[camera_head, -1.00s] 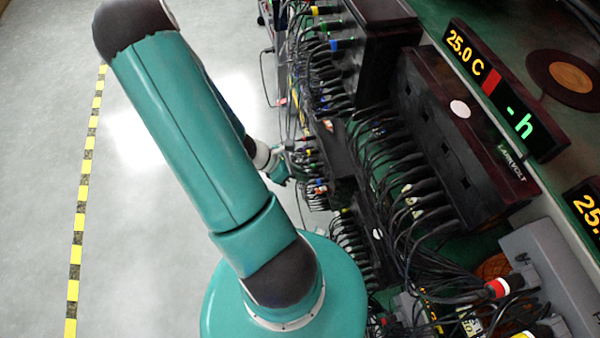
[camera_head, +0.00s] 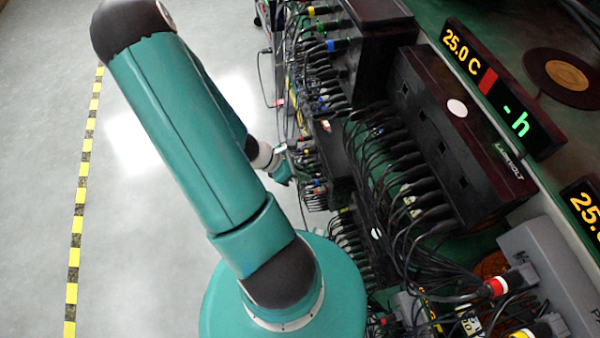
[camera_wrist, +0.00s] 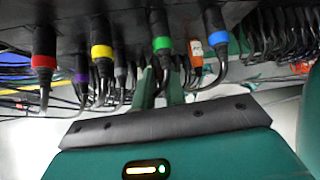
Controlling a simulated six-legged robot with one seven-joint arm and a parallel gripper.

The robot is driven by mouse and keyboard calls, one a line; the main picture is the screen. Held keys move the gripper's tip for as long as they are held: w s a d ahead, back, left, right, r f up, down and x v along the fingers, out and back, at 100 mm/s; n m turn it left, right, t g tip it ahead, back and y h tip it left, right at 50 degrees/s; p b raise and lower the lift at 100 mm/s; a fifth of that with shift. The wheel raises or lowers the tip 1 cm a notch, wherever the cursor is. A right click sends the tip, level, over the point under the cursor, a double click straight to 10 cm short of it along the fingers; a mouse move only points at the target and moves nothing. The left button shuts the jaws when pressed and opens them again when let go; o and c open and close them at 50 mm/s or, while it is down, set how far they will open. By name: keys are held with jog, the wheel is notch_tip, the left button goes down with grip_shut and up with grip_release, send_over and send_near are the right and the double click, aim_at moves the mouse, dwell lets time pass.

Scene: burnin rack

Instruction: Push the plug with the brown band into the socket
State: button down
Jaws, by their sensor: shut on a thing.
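In the wrist view my gripper (camera_wrist: 160,78) reaches up with two green fingers behind the green-banded plug (camera_wrist: 161,42). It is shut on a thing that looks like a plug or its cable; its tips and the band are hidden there. I cannot make out a brown band in any view. The dark block (camera_wrist: 125,18) with the sockets runs along the top of the wrist view. In the head view my gripper (camera_head: 284,172) is small, at the left side of the rack, and its jaws are too small to read.
Red-banded (camera_wrist: 43,60), yellow-banded (camera_wrist: 101,52) and blue-banded (camera_wrist: 217,38) plugs hang close around the fingers, with a purple-banded plug (camera_wrist: 80,77) and an orange piece (camera_wrist: 196,52) behind. Loose cables crowd the rack (camera_head: 400,190). Open floor (camera_head: 150,270) lies left of it.

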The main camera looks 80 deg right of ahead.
jog(key=shift+s+d, duration=0.2)
jog(key=shift+s, duration=0.2)
jog(key=c, duration=1.4)
grip_release()
jog(key=shift+o, duration=0.2)
jog(key=shift+r, duration=0.1)
jog(key=v, duration=1.3)
jog(key=shift+w+r, duration=0.2)
jog(key=shift+w, duration=0.1)
